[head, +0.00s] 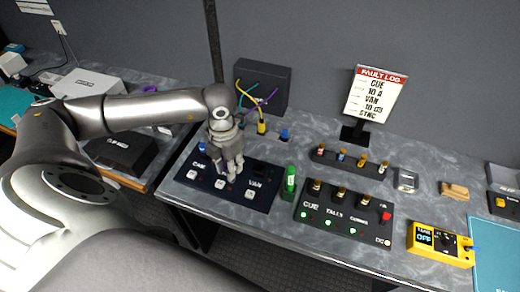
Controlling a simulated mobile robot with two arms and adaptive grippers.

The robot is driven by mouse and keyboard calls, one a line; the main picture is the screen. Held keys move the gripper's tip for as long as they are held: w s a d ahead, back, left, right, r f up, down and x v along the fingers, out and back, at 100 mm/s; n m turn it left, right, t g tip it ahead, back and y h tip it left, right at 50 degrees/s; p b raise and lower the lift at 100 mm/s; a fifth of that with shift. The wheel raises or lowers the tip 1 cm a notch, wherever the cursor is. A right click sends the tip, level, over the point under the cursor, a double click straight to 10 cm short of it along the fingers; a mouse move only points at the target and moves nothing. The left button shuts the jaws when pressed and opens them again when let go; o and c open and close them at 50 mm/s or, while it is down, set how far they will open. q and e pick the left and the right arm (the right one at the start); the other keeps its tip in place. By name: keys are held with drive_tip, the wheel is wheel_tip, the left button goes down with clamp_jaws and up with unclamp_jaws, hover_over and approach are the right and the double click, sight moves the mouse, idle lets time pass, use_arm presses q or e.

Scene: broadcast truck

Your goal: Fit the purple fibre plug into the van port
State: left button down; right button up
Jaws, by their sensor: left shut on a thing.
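My left gripper (232,172) points down over the dark port panel (263,198) with the CUE and VAN labels. Its fingers are shut and reach down to the panel's upper middle, between the two labels. The fingers hide the purple fibre plug, and I cannot tell whether it touches a port. A purple cable (268,99) runs from the dark box (263,80) down towards the gripper. The VAN label (256,184) is just right of the fingers. My right gripper is out of view.
A yellow plug (262,128) and a blue plug (284,135) stand behind the panel. Further right are a panel with lit green lights (345,215), a yellow meter (440,243) and a fault log sign (375,94).

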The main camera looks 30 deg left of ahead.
use_arm(q)
drive_tip(key=shift+a+r+n, duration=0.2)
drive_tip(key=shift+a+n, duration=0.05)
drive_tip(key=shift+n, duration=0.25)
drive_tip(key=shift+w+f, duration=0.1)
drive_tip(key=w+f+b, duration=0.2)
drive_tip(key=w+f, duration=0.1)
drive_tip(key=w, duration=0.1)
drive_tip(key=w+f+b, duration=0.2)
drive_tip(key=w, duration=0.2)
drive_tip(key=w+f+b, duration=0.2)
drive_tip(key=w+f, duration=0.1)
drive_tip(key=w, duration=0.1)
drive_tip(key=shift+w+d+f+b, duration=0.15)
drive_tip(key=shift+d+f+b, duration=0.15)
drive_tip(key=shift+d, duration=0.1)
drive_tip(key=f+b, duration=0.1)
drive_tip(key=w+f+b, duration=0.1)
drive_tip(key=f, duration=0.1)
drive_tip(key=f+b, duration=0.1)
drive_tip(key=shift+w+f, duration=0.25)
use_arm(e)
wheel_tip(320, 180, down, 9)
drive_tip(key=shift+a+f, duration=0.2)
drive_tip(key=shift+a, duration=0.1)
